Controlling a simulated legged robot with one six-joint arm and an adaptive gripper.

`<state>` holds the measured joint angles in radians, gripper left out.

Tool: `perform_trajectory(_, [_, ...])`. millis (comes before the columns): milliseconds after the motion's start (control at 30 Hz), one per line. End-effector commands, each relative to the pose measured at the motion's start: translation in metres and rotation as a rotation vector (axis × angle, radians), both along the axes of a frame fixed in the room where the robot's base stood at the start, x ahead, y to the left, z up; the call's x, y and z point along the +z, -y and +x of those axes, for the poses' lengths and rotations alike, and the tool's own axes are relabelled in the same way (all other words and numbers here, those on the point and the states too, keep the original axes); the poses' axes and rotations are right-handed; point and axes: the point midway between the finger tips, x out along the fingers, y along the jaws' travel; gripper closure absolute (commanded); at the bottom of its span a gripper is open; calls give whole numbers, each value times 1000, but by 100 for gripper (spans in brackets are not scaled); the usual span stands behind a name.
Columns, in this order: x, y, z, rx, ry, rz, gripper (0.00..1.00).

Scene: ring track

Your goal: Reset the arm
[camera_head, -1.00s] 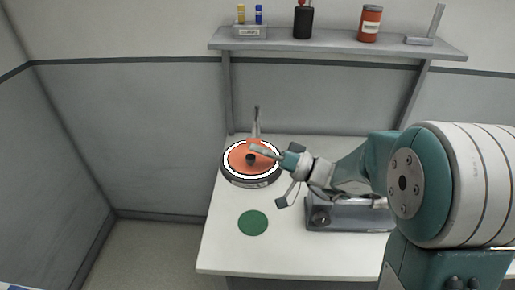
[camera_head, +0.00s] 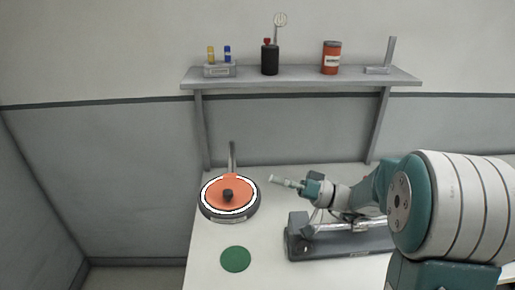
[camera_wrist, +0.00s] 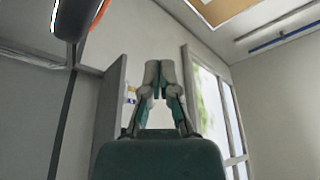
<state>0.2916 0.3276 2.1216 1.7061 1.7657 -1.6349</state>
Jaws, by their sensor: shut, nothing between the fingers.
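My arm (camera_head: 375,190) reaches in from the right of the head view, over the white table (camera_head: 212,278). My gripper (camera_head: 287,183) is at its end, pointing left. In the wrist view the gripper (camera_wrist: 158,75) has its fingertips together with nothing between them. The ring track (camera_head: 212,208), a round dark base with a white ring and an orange disc (camera_head: 213,190), lies left of the gripper, apart from it in the picture. A dark knob (camera_head: 228,195) is at its centre.
A grey metal device (camera_head: 350,243) stands on the table below the arm. A green disc (camera_head: 235,259) lies in front of the track. A shelf (camera_head: 300,77) on the wall holds a black bottle (camera_head: 270,60), an orange jar (camera_head: 331,58) and small vials (camera_head: 227,54).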

Motion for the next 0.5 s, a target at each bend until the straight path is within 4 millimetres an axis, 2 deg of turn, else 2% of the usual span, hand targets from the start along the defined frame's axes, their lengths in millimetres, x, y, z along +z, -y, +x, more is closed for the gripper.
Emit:
perform_trajectory(67, [1,-5,-5,20,-16,-20,100])
perform_trajectory(167, [3,-19,-25,90,-88,-104,100])
perform_trajectory(300, [-3,-42,-71,202,-263,-327,100])
perform_trajectory(500, [-23,-48,-133,213,-479,-694,100])
